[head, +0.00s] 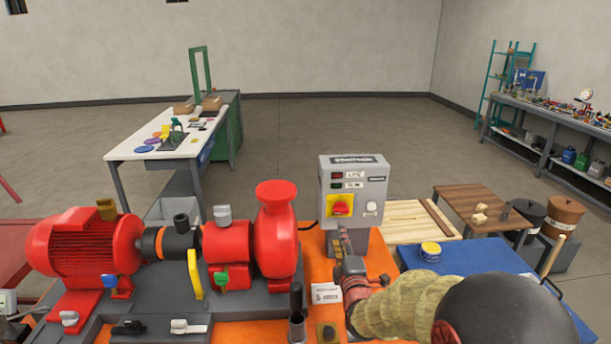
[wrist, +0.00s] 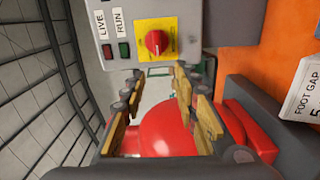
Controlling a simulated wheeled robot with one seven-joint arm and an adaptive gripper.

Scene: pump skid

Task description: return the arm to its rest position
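My arm (head: 410,308) reaches in from the lower right of the head view, with a tan sleeve and a dark rounded part near the camera. My gripper (head: 345,242) is in front of the grey starter box, pointing toward it. In the wrist view my gripper (wrist: 158,78) has its two yellow-and-grey fingers apart, with nothing held between them. The starter box (head: 353,186) has a red rotary switch on a yellow plate (wrist: 156,42), which shows beyond the fingertips. I cannot tell from these views whether the fingertips touch the box.
A red pump (head: 276,232) and red motor (head: 85,250) stand left of my gripper. In the wrist view a rounded red body (wrist: 168,132) shows behind the fingers. A white foot-gap card (head: 327,293) stands nearby. A yellow tin (head: 430,251) sits on the blue surface (head: 480,262) at right.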

